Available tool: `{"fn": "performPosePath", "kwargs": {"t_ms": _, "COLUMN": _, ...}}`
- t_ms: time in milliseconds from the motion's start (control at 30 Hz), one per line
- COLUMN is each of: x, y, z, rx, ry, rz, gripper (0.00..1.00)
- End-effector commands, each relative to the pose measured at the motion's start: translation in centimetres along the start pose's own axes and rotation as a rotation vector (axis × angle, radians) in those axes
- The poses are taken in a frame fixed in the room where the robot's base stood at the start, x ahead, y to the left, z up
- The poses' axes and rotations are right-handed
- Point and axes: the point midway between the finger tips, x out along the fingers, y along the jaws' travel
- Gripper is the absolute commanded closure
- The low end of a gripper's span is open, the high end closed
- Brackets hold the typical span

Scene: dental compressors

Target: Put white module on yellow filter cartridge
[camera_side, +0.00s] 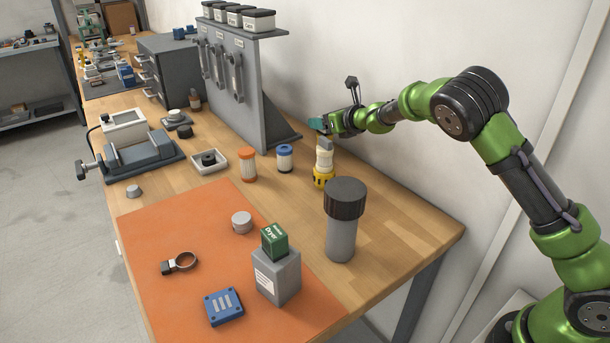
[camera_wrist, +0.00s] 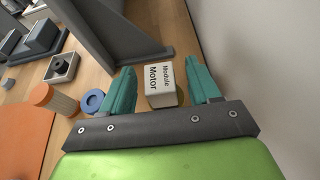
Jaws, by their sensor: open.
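The yellow filter cartridge (camera_side: 323,179) stands upright on the bench, with a yellow slotted base and a cream upper part. The white module (camera_side: 326,144), a small box, appears to sit on top of it; its side looks grey in the side view. In the wrist view the module (camera_wrist: 161,86) shows a white face lettered "Motor Module". My gripper (camera_side: 318,124) is open just above and behind the module. In the wrist view the teal fingers of my gripper (camera_wrist: 161,80) stand on either side of the module, with gaps.
Blue-capped (camera_side: 285,158) and orange-capped (camera_side: 247,165) cartridges stand left of the stack. A tall dark-capped grey cylinder (camera_side: 342,235) is in front. A grey upright panel (camera_side: 238,85) is behind left, and the wall (camera_side: 330,50) is close behind. An orange mat (camera_side: 190,240) covers the front.

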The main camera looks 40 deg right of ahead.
Motion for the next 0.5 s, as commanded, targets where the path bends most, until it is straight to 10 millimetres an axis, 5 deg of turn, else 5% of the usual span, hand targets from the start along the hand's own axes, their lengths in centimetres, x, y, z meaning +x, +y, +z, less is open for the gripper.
{"fn": "performPosePath", "kwargs": {"t_ms": 300, "x": -6.8, "y": 0.0, "z": 0.1, "rx": 0.004, "ry": -0.003, "rz": 0.001, "gripper": 0.39}}
{"fn": "performPosePath", "kwargs": {"t_ms": 500, "x": -9.2, "y": 0.0, "z": 0.1, "rx": 0.002, "ry": -0.002, "rz": 0.001, "gripper": 0.39}}
